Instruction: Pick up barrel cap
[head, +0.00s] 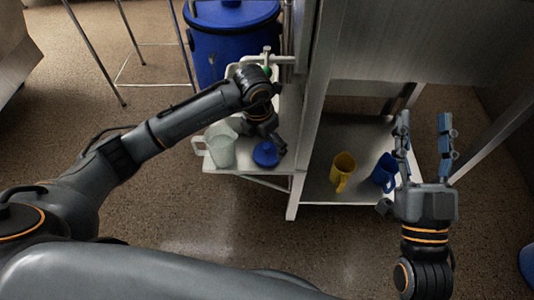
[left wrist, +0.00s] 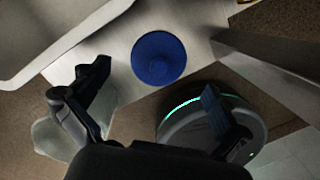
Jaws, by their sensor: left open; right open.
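No contact with the cap is clear. My right gripper (head: 423,122) is open and empty, pointing up at the right of the head view.
A translucent pitcher (head: 221,152) stands left of the cap. A large blue barrel (head: 234,48) is behind. A metal post (head: 308,110) rises right of the cap.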

